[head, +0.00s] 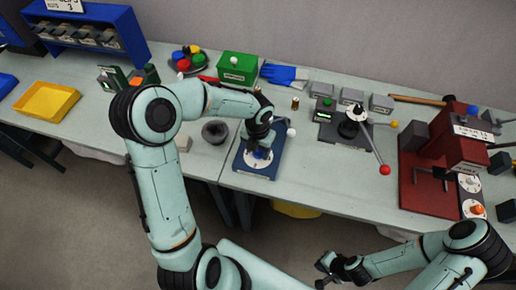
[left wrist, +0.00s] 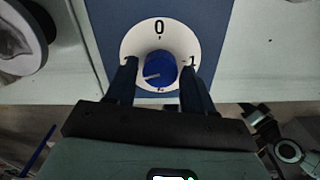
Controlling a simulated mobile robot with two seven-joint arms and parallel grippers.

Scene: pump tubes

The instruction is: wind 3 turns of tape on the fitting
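A blue taping stand (head: 243,164) stands on the bench in front of my left arm. It carries a white dial (head: 258,159) with a blue knob in its middle. In the left wrist view the dial (left wrist: 160,36) reads 0 at the top and 1 at the right. The knob (left wrist: 160,69) has a pale line pointing to the lower left. My left gripper (left wrist: 159,66) is over the dial, one finger on each side of the knob, with small gaps showing. My right gripper (head: 321,273) is low at the front, away from the bench, fingers apart and empty. I cannot make out any tape.
A grey round bowl (head: 215,132) stands left of the stand. A lever device with a red-tipped handle (head: 384,169) and a red press (head: 423,200) stand to the right. Behind are a green box (head: 238,67) and blue gloves (head: 284,75). A yellow tray (head: 46,101) lies far left.

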